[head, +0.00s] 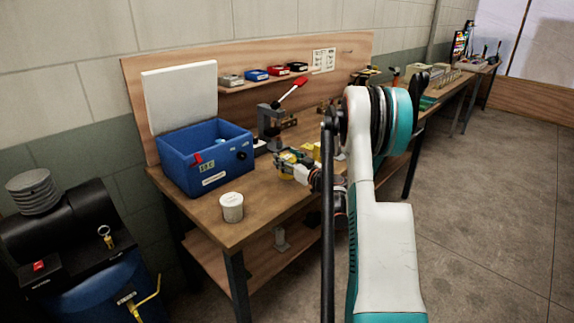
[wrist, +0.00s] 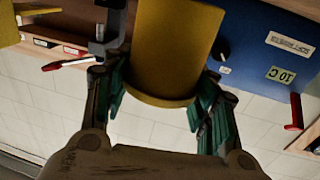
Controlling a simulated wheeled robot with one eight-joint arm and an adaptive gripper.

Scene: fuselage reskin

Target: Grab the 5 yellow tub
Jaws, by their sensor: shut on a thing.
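A yellow tub (wrist: 172,50) fills the upper middle of the wrist view, between the two green-padded fingers of my gripper (wrist: 162,98). The fingers are shut on its sides. In the head view my gripper (head: 287,162) is over the workbench, right of the blue bin, and the held tub is small and partly hidden there. Another yellow thing (wrist: 14,25) shows at the left edge of the wrist view; I cannot tell what it is.
A blue bin (head: 208,172) stands on the wooden workbench (head: 190,208), with a white tub (head: 232,207) near the front edge. A grey press with a red handle (head: 293,92) stands behind my gripper. Small coloured boxes (head: 256,75) sit on the shelf. Open floor lies to the right.

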